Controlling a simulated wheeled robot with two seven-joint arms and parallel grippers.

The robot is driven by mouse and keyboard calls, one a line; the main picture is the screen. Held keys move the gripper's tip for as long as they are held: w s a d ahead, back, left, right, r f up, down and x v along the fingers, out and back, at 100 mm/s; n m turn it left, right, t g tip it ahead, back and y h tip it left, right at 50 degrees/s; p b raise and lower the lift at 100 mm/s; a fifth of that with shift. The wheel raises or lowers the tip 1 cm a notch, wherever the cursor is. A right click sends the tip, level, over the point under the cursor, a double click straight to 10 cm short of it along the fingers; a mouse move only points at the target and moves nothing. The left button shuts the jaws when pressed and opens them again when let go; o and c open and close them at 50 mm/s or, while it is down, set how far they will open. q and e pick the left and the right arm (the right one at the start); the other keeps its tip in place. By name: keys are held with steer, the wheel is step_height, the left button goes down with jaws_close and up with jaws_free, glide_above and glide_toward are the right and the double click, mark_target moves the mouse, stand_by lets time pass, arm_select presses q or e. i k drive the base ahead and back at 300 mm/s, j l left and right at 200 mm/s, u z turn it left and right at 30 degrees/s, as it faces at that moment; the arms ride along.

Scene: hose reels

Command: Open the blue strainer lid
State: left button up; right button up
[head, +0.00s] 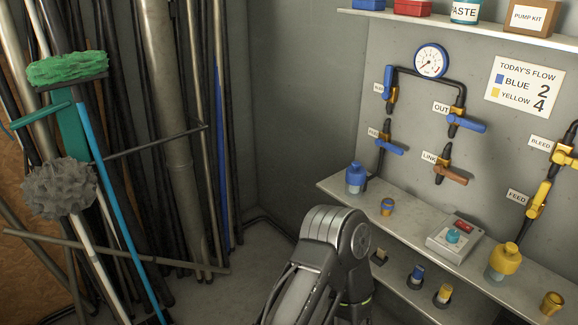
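A blue strainer (355,182) stands upright at the left end of the upper grey shelf, below the blue-handled pipework. Its blue lid (355,165) appears to sit on top of the body. One of my arms (330,250) rises from the bottom centre, in front of the shelf's left part, and bends downward at a rounded grey joint. No gripper fingers show on it, and the strainer stands clear of it in the picture. My other arm is out of view.
Beside the strainer are a small blue-and-orange cup (387,207), a switch box (455,238) and a yellow strainer (504,262). Valves and a gauge (431,61) are on the wall above. Poles, a green brush (67,69) and a grey mop (60,187) crowd the left.

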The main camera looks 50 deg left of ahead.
mark_target(355, 175)
steer(key=u, duration=1.2)
steer(key=i+j+z, duration=0.15)
steer(key=j+z, duration=0.15)
steer(key=z, duration=0.15)
steer(key=i+j+z, duration=0.15)
steer(key=j+z, duration=0.15)
steer(key=z, duration=0.2)
steer(key=i+j+z, duration=0.1)
steer(key=j, duration=0.65)
steer(key=i+j+z, duration=0.1)
steer(key=j, duration=0.65)
steer(key=i+j+z, duration=0.1)
steer(key=j, duration=0.7)
